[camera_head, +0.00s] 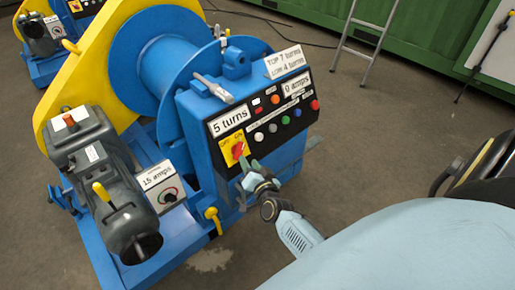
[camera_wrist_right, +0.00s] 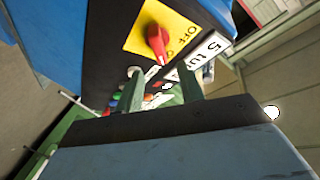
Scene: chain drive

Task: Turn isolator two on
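A red rotary isolator switch (camera_head: 238,150) sits on a yellow plate on the black control panel of the near blue winch (camera_head: 160,60). In the right wrist view the red knob (camera_wrist_right: 157,41) stands out from its yellow plate, which bears the word OFF. Which way the knob is set is unclear. My right gripper (camera_head: 250,168) is just below and right of the switch in the head view, apart from the knob. In the right wrist view its two fingers (camera_wrist_right: 162,88) are spread with nothing between them. A second winch at the back left has a similar yellow-plated switch (camera_head: 75,6). My left gripper is out of view.
Several coloured buttons (camera_head: 285,120) and a "5 turns" label (camera_head: 229,120) are on the panel near the switch. A grey motor (camera_head: 105,170) and a "15 amps" box (camera_head: 158,183) stand left.

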